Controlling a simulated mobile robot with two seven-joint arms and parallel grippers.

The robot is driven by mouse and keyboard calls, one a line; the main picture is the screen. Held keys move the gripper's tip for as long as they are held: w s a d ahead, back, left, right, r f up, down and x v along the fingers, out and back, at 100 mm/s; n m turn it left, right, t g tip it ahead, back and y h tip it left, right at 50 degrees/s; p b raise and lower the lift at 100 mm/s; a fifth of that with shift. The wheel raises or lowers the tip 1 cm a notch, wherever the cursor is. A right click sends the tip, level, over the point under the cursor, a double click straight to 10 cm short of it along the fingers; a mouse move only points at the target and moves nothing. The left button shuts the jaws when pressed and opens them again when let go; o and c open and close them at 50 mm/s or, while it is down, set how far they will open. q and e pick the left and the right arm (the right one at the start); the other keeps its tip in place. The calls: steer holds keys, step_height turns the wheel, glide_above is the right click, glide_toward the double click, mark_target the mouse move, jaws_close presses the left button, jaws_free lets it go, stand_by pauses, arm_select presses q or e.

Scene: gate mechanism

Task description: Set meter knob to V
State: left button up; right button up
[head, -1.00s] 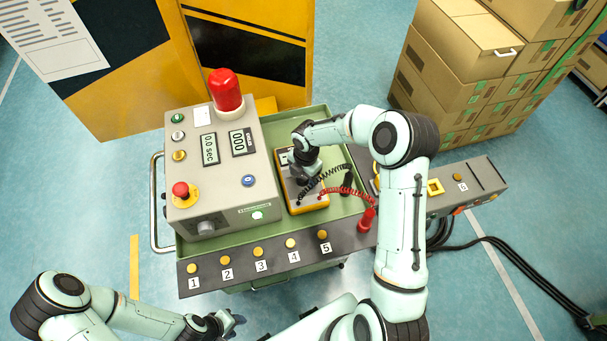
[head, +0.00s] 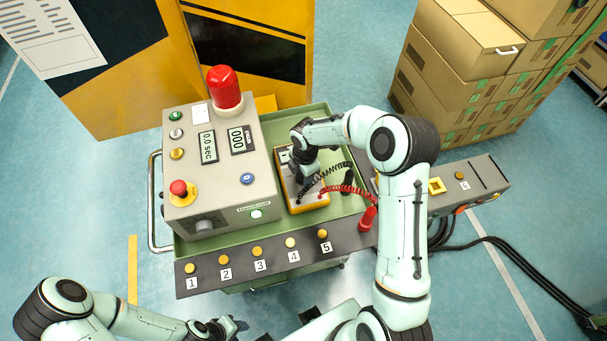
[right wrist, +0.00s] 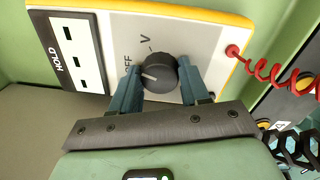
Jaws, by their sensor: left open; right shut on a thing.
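The meter (head: 310,193) is a yellow-edged box with a pale face in the green tray of the cart. Its round black knob (right wrist: 159,72) shows in the right wrist view, with OFF to its left and V above it. The white mark on the knob faces left, a little below the OFF label. My right gripper (right wrist: 162,86) is shut on the knob, one finger on each side. In the head view my right gripper (head: 302,172) covers the knob. My left gripper (head: 232,326) is open and empty, low in front of the cart.
A grey control box (head: 222,170) with a red lamp (head: 225,88) stands left of the meter. A red coiled lead (right wrist: 285,78) and a black one run beside the meter. Numbered buttons line the cart's front panel (head: 275,257). Cartons (head: 470,75) are stacked at the back right.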

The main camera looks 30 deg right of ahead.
steer(key=m+b, duration=0.1)
steer(key=m, duration=0.3)
steer(key=shift+a+m+b, duration=0.1)
steer(key=shift+m+b, duration=0.2)
steer(key=shift+b, duration=0.05)
arm_select(q)
steer(key=shift+s+f+b, duration=0.3)
steer(key=shift+s+f, duration=0.35)
steer(key=shift+f, duration=0.35)
steer(key=shift+s+f+b, duration=0.25)
steer(key=shift+s+f, duration=0.35)
steer(key=shift+f, duration=0.35)
arm_select(e)
steer(key=shift+m+h, duration=0.3)
steer(key=shift+m, duration=1.6)
steer(key=o, duration=1.1)
steer(key=shift+c, duration=0.2)
arm_select(q)
steer(key=shift+w+r+p, duration=0.3)
steer(key=shift+r+p, duration=0.1)
steer(key=shift+r, duration=0.1)
arm_select(e)
step_height(320, 180, up, 14)
steer(key=shift+s+a+f, duration=0.25)
steer(key=shift+s+a, duration=0.05)
steer(key=shift+s, duration=0.1)
